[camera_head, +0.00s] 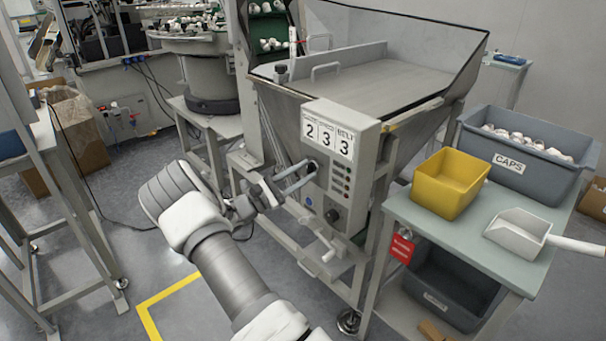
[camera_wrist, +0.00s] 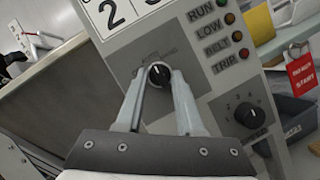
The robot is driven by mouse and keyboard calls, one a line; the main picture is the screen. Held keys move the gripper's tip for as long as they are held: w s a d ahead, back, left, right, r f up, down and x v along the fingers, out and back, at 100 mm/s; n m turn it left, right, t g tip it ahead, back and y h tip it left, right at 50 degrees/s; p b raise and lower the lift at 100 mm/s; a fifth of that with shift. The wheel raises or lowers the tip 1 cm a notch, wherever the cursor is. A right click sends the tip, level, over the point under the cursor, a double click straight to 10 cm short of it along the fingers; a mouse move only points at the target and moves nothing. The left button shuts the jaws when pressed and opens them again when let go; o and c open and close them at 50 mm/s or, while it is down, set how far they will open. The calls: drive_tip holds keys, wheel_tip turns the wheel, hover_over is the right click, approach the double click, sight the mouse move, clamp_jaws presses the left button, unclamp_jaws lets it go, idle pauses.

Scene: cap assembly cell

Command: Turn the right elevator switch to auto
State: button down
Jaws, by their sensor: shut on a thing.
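The elevator switch is a small black rotary knob (camera_wrist: 158,74) with a white pointer line on the grey control panel (camera_head: 342,116). In the wrist view, the pointer aims roughly up toward the top of the panel. In the head view, the fingers largely hide the knob.
The steel hopper (camera_head: 360,80) stands behind. A side table (camera_head: 480,240) on the right carries a yellow bin (camera_head: 450,184), a grey caps bin (camera_head: 520,175) and a white scoop (camera_head: 518,232).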

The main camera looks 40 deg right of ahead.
drive_tip(key=c, duration=0.5)
unclamp_jaws()
drive_tip(key=shift+a, duration=0.15)
drive_tip(key=p+v, duration=0.2)
drive_tip(key=v, duration=1.5)
drive_tip(key=shift+w+a, duration=0.1)
